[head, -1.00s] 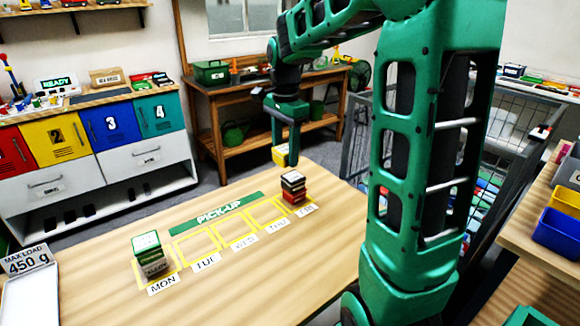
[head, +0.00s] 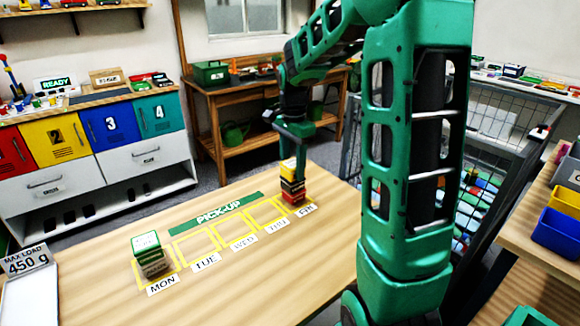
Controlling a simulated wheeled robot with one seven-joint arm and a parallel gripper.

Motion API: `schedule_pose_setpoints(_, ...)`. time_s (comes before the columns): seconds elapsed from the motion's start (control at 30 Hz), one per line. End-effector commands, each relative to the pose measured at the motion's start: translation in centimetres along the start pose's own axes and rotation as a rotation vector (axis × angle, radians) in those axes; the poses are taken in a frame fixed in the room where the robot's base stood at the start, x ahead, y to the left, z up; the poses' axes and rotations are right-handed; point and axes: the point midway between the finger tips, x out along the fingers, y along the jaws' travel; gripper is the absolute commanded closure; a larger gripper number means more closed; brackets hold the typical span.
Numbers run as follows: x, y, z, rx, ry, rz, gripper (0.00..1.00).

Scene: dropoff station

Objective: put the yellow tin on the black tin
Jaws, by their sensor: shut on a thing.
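The yellow tin (head: 288,165) is between the fingers of my gripper (head: 297,165), which is shut on it. It is right over the black tin (head: 292,185), which tops a stack on the right-hand pick-up square. The yellow tin appears to touch the black tin, though a small gap cannot be ruled out. A red tin (head: 293,196) lies lower in that stack. My gripper's finger hides part of the yellow tin and of the stack's right side.
Another stack of tins (head: 150,255), green on top, stands on the MON square at the left. The squares between are empty. A green PICK-UP strip (head: 217,214) lies behind them. A MAX LOAD sign (head: 27,259) stands at the table's left edge. The front of the table is clear.

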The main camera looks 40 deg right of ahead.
Motion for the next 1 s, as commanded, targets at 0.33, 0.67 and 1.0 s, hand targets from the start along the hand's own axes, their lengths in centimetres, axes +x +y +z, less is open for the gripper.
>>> schedule_pose_setpoints(0.33,0.1,0.0,0.0,0.000,0.000,0.001,0.36)
schedule_pose_setpoints(0.67,-2.7,-0.1,-0.1,0.000,0.001,-0.003,0.36)
schedule_pose_setpoints(1.0,-9.3,0.0,-0.1,0.002,0.001,-0.002,0.36)
